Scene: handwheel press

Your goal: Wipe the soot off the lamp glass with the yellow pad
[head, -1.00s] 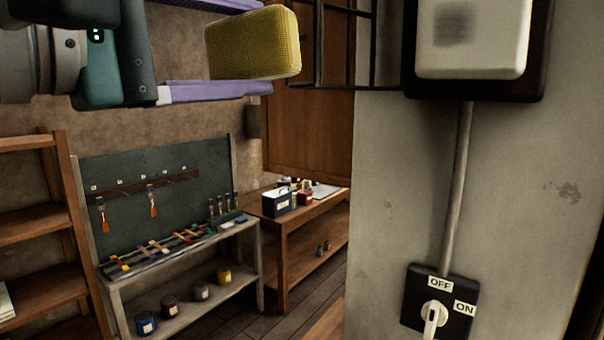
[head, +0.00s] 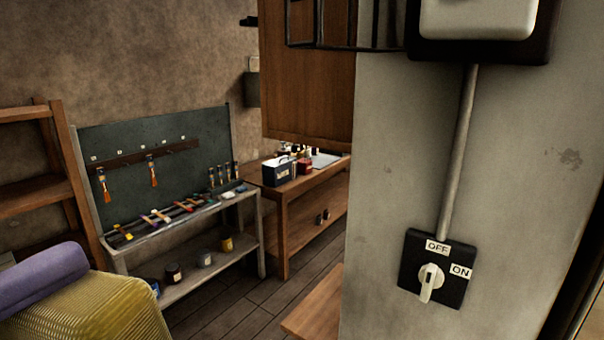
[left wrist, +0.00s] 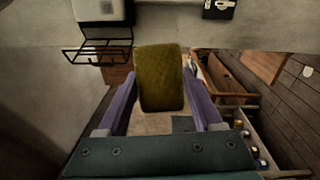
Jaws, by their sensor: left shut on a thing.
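The yellow pad (head: 90,312) is at the lower left of the head view, close to the camera, with one purple finger of my left gripper beside it. In the left wrist view the pad (left wrist: 160,80) sits between both purple fingers of my left gripper (left wrist: 158,92), which is shut on it. The lamp glass (head: 478,18) is a pale block in a dark frame on the grey pillar. Only its lower part shows in the head view, and the upper part is cut off. It also shows at the top of the left wrist view (left wrist: 99,10). The pad is apart from the glass. My right gripper is not in view.
A black wire guard (head: 345,44) juts left from the lamp. Below the lamp, a conduit (head: 458,150) runs to a switch (head: 432,275) marked OFF and ON. A paint-brush bench (head: 240,196), a wooden table (head: 280,205) and shelves (head: 40,190) stand further back.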

